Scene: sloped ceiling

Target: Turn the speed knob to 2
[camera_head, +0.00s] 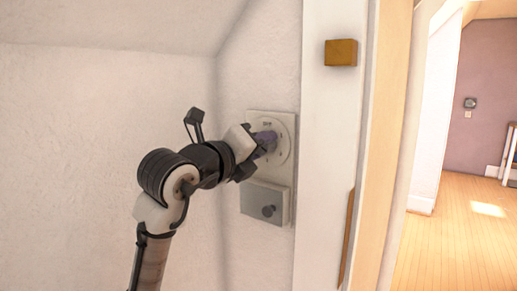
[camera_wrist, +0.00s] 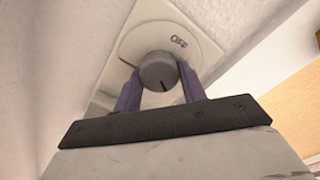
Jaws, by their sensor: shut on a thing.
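The speed knob (camera_wrist: 158,71) is a round grey knob with a dark pointer line, on a pale plate (camera_wrist: 200,38) with a round dial marked OFF. In the wrist view the pointer line is toward the bottom of the knob, away from the OFF mark. My gripper (camera_wrist: 159,80) has its two purple fingers on either side of the knob and is shut on it. In the head view my gripper (camera_head: 266,143) reaches the wall plate (camera_head: 285,122) and hides the knob. Other dial marks are too small or hidden to read.
Beyond is an open room with a wooden floor (camera_head: 460,235).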

